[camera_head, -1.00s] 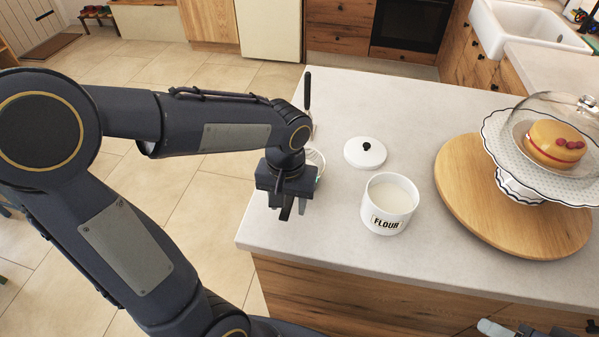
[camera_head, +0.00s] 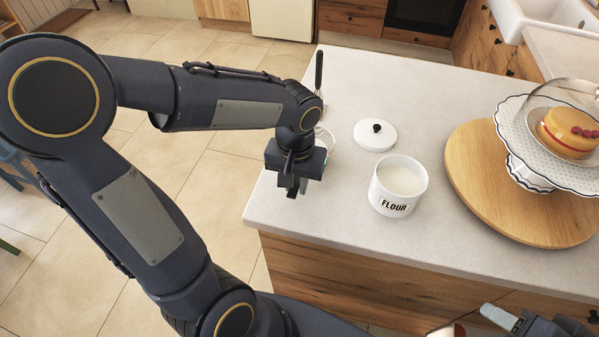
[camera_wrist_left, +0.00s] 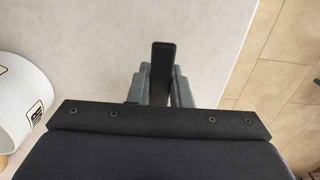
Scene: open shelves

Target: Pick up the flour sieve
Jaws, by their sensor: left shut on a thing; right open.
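The flour sieve (camera_head: 327,138) is mostly hidden behind my left gripper in the head view. Only part of its pale rim and mesh shows at the gripper's far right side, near the counter's left edge. My left gripper (camera_head: 292,186) points down and is shut on the sieve's dark handle. In the left wrist view the black handle (camera_wrist_left: 163,68) sticks out between the fingers. I cannot tell whether the sieve is clear of the counter. My right gripper (camera_head: 503,319) is open, partly in view at the bottom right, in front of the counter.
A white flour jar (camera_head: 393,202) stands uncovered right of the left gripper, its lid (camera_head: 375,137) lying behind it. A black-handled utensil (camera_head: 319,72) lies behind the sieve. A round wooden board (camera_head: 480,190) bears a cake stand (camera_head: 528,178). The counter's middle (camera_head: 400,95) is clear.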

